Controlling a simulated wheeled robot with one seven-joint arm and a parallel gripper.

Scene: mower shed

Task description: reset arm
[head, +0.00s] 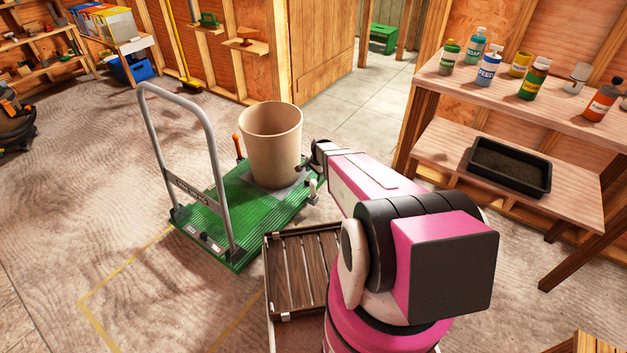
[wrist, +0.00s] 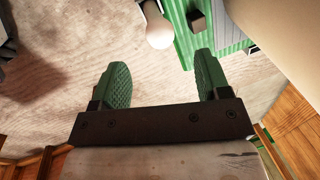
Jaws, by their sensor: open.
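My pink and white arm reaches forward from the lower right of the head view. Its far end is beside the right side of a tall beige bin (head: 271,145). My gripper (wrist: 162,82) shows clearly in the wrist view: its two green ribbed fingers are wide apart with nothing held between them. Beyond the fingertips is a pale rounded knob (wrist: 159,33), which I cannot identify. The bin stands upright on a green platform trolley (head: 225,205); its smooth side fills the upper right of the wrist view (wrist: 285,35). In the head view the fingers are mostly hidden by the wrist.
The trolley's grey handle (head: 147,140) rises at left. A dark slatted crate (head: 300,275) is close in front of me. At right, a wooden bench (head: 440,88) carries several bottles, with a black tray (head: 510,168) on its lower shelf. The floor at left is open.

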